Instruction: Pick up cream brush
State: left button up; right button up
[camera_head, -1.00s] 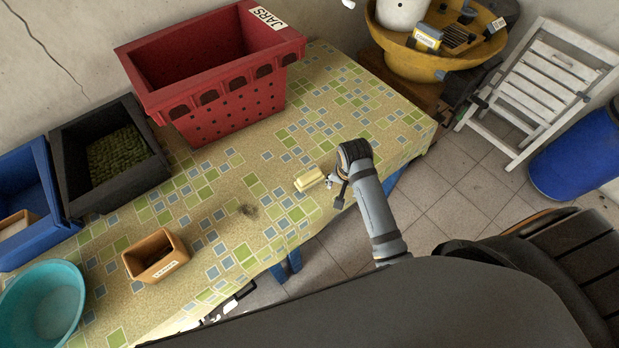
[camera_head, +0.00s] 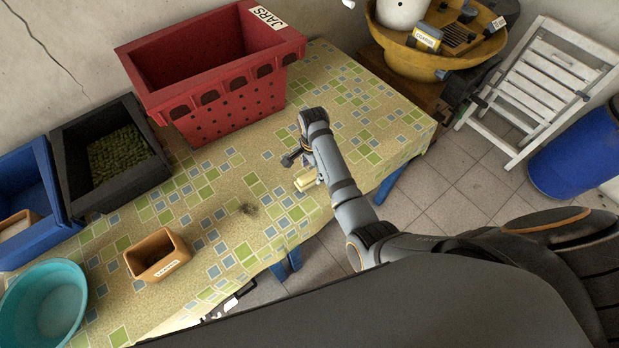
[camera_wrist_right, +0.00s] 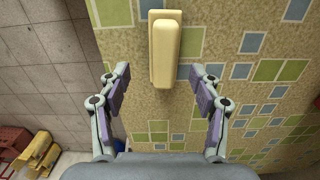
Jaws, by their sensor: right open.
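The cream brush (camera_head: 305,181) lies on the patterned tablecloth near the table's front edge, partly hidden by my right arm in the head view. In the right wrist view the cream brush (camera_wrist_right: 165,50) lies lengthwise at the top middle, ahead of and between the finger lines. My right gripper (camera_wrist_right: 159,85) is open and empty, its two purple-padded fingers apart on either side. In the head view my right gripper (camera_head: 300,157) is over the table just beside the brush. My left gripper is not in view.
A red crate labelled JARS (camera_head: 228,112) stands behind. A tan box (camera_head: 157,256), teal basin (camera_head: 42,305), black crate (camera_head: 72,150) and blue crate (camera_head: 48,190) stand to the left. A yellow basin (camera_head: 437,62) is at the back right. Tablecloth around the brush is mostly clear.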

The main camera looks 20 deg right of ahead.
aim_at(309, 174)
jog(key=shift+w+a+f+p, duration=0.1)
jog(key=shift+a+f+p, duration=0.15)
jog(key=shift+f, duration=1.1)
jog(key=shift+a+f+p, duration=0.2)
jog(key=shift+f, duration=1.15)
jog(key=shift+c, duration=0.4)
jog(key=c, duration=1.2)
